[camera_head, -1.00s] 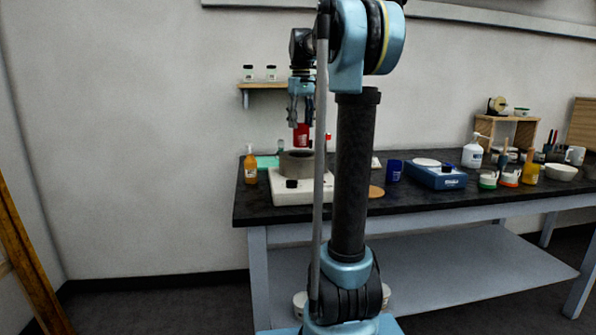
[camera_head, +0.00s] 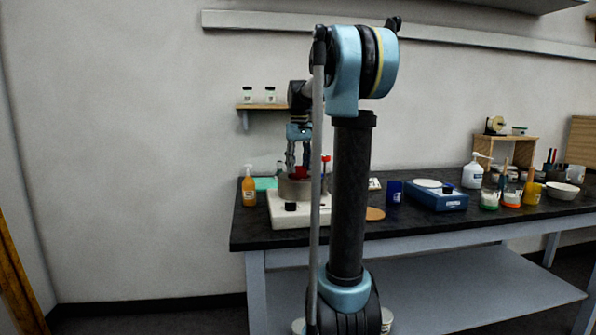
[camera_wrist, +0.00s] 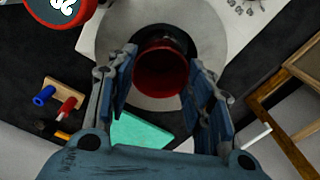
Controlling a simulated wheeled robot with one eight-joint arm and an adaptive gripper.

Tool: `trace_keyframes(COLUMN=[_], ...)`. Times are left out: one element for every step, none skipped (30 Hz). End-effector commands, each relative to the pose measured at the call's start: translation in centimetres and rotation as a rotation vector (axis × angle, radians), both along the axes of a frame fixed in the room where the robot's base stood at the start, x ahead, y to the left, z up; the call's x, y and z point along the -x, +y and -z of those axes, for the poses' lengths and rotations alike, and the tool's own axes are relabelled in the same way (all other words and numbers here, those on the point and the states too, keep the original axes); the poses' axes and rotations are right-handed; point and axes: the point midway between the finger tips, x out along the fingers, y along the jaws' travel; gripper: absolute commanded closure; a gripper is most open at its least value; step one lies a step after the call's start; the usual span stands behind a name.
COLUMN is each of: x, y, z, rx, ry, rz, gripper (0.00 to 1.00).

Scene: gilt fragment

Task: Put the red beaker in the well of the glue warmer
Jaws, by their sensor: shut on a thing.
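The glue warmer has a white base (camera_head: 292,214) and a grey round drum (camera_head: 294,189) on the left part of the dark bench. My gripper (camera_head: 298,158) points down over the drum, shut on the red beaker (camera_head: 301,172). The beaker's lower part is hidden by the drum's rim in the head view, so it looks at least partly inside the well. In the wrist view the beaker (camera_wrist: 160,72) sits between my two fingers (camera_wrist: 161,62). The grey ring (camera_wrist: 211,38) and the dark well opening show around its far side. How deep it sits is unclear.
An orange bottle (camera_head: 249,186) stands close left of the warmer, and a green sheet (camera_head: 266,183) lies behind. A blue cup (camera_head: 394,191) and a blue scale (camera_head: 437,197) stand to the right. A small wall shelf (camera_head: 262,106) with jars is behind my gripper.

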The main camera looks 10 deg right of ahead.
Motion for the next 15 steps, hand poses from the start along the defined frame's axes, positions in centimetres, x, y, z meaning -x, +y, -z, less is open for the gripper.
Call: trace_keyframes(x=[0.00,0.00,0.01,0.02,0.03,0.03,0.03,0.03,0.03,0.03,0.03,0.03,0.03,0.03,0.03], y=[-0.02,-0.02,-0.03,-0.03,-0.04,-0.04,-0.04,-0.04,-0.04,-0.04,-0.04,-0.04,-0.04,-0.04,-0.04], z=[0.71,1.00,1.30,1.44,1.52,1.54,1.52,1.51,1.50,1.49,1.50,1.54,1.60,1.67,1.66], rx=[0.000,0.000,0.000,0.000,0.000,0.000,0.000,0.000,0.000,0.000,0.000,0.000,0.000,0.000,0.000], ry=[0.000,0.000,0.000,0.000,0.000,0.000,0.000,0.000,0.000,0.000,0.000,0.000,0.000,0.000,0.000], rz=[0.000,0.000,0.000,0.000,0.000,0.000,0.000,0.000,0.000,0.000,0.000,0.001,0.000,0.000,0.000], gripper=[0.87,0.87,0.87,0.87,0.87,0.87,0.87,0.87,0.87,0.87,0.87,0.87,0.87,0.87,0.46])
